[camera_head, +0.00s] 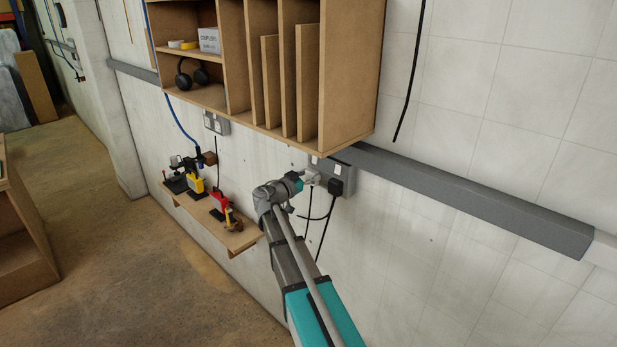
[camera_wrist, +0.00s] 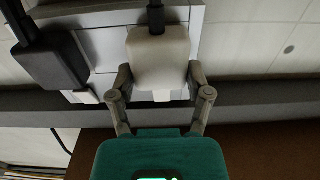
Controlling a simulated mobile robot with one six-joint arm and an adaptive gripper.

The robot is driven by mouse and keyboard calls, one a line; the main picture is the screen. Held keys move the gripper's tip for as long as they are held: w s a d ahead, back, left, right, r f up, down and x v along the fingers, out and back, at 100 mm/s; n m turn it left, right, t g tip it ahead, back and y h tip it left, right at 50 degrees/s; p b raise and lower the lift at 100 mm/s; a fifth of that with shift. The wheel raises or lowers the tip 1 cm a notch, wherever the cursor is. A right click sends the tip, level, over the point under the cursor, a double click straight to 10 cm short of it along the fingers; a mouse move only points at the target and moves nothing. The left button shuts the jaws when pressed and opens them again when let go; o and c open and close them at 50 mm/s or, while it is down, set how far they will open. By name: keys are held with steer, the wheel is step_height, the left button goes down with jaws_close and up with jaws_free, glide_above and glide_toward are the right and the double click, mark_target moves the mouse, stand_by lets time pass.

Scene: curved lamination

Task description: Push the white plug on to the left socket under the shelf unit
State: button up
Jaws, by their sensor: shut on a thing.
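The white plug (camera_wrist: 158,56) is between the two fingers of my gripper (camera_wrist: 160,84) in the wrist view, and the gripper is shut on it. The plug is in front of the grey double socket (camera_wrist: 105,45), over its left half as the head view shows it. The head view shows the white plug (camera_head: 313,177) small, at the tip of my gripper (camera_head: 307,179). The plug's pins and any gap to the socket face are hidden. The socket (camera_head: 348,172) is on the wall just under the shelf unit (camera_head: 347,75).
A black plug (camera_head: 335,187) is in the right half of the socket, close beside the white plug. Grey trunking (camera_head: 470,205) runs along the wall. Black cables hang below the plugs. A small wall shelf (camera_head: 240,238) with tools is to the left.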

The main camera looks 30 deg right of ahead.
steer(key=shift+w+d, duration=0.1)
steer(key=shift+d, duration=0.15)
stand_by(0.6)
steer(key=o, duration=1.2)
steer(key=shift+a, duration=0.1)
steer(key=v, duration=0.7)
